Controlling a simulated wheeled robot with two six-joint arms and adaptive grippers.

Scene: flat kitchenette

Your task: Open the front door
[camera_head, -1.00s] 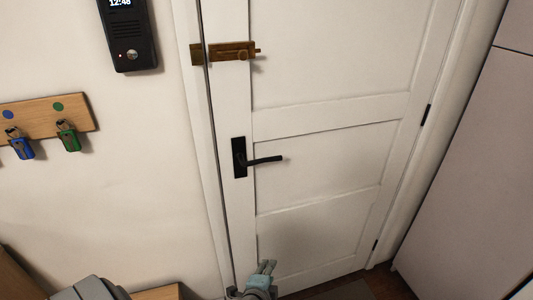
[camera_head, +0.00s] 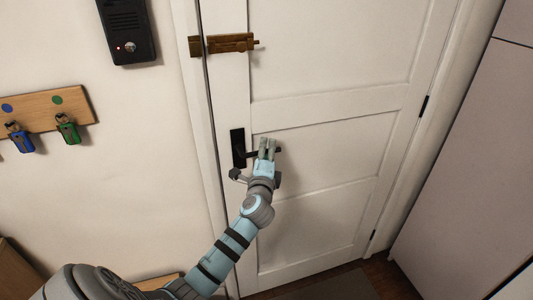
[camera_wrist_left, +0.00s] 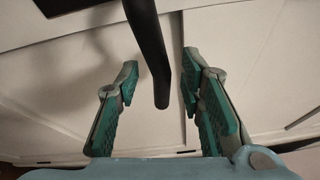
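The white front door (camera_head: 330,150) stands shut in its frame. Its black lever handle (camera_head: 238,148) is on the left side, with the lever pointing right; the lever also shows in the left wrist view (camera_wrist_left: 148,40). My left gripper (camera_head: 267,146) is at the lever and hides part of it in the head view. In the left wrist view the left gripper (camera_wrist_left: 158,68) is open, with the lever between its fingers and gaps on both sides. A brass slide bolt (camera_head: 230,43) sits higher on the door's left edge; I cannot tell whether it is engaged. My right gripper is out of view.
A black intercom (camera_head: 128,30) and a wooden key rack (camera_head: 80,100) with blue keys (camera_head: 20,138) and green keys (camera_head: 67,128) hang on the wall at left. A tall pale cabinet (camera_head: 465,170) stands at right. A dark mat (camera_head: 335,288) lies before the door.

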